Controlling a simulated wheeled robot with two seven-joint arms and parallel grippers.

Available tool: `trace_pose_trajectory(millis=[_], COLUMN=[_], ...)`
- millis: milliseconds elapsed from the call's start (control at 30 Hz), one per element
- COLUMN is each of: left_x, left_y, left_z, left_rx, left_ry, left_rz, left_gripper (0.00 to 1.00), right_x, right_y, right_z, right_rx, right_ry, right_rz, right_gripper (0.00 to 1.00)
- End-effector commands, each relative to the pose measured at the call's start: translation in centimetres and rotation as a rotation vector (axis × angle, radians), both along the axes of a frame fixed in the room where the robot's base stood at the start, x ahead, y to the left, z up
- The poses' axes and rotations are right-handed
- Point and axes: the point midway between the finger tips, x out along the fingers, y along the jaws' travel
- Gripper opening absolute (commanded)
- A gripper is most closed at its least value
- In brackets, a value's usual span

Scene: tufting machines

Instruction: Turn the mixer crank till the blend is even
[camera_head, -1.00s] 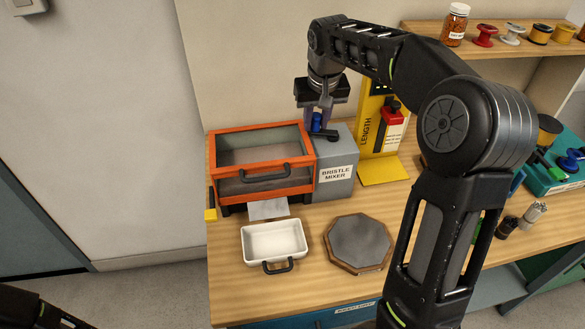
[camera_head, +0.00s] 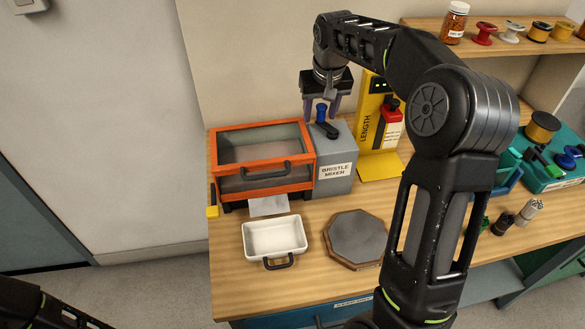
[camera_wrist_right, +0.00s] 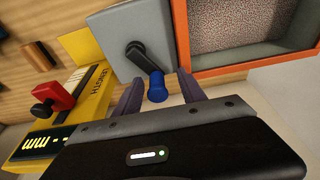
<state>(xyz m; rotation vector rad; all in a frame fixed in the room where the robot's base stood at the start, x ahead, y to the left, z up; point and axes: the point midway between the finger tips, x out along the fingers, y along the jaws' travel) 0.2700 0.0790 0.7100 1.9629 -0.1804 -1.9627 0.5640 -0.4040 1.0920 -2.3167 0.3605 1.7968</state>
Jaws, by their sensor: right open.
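The bristle mixer is a grey box (camera_head: 334,182) joined to an orange-framed bin (camera_head: 264,190) with a clear top. Its black crank arm (camera_head: 328,130) lies on top of the box and carries an upright blue knob (camera_head: 321,111). My right gripper (camera_head: 321,112) is open just above the box, its fingers either side of the knob's upper part, apparently not gripping it. In the right wrist view the blue knob (camera_wrist_right: 157,91) shows between the spread fingers (camera_wrist_right: 160,86). The blend (camera_wrist_right: 235,25) looks speckled pinkish grey there; its evenness is unclear. My left gripper is out of view.
A yellow LENGTH stand (camera_head: 378,130) with a red part is close right of the mixer. A white tray (camera_head: 274,237) and an octagonal pad (camera_head: 357,238) lie in front. A shelf with spools (camera_head: 484,36) is at upper right.

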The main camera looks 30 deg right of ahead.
Motion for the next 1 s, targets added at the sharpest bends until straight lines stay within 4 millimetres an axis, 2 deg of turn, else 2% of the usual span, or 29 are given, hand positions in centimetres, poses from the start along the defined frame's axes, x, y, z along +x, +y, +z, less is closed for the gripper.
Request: trace_pose_trajectory(millis=[300,800,1000], left_x=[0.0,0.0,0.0], left_y=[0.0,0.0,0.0], left_z=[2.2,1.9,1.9], left_rx=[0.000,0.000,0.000], left_ry=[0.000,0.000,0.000], left_rz=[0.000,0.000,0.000], left_gripper=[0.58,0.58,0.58], right_x=[0.0,0.0,0.0], right_y=[0.0,0.0,0.0], right_z=[2.8,6.5,6.9], right_rx=[0.000,0.000,0.000], right_ry=[-0.001,-0.001,-0.001], right_rz=[0.000,0.000,0.000], right_gripper=[0.48,0.48,0.48])
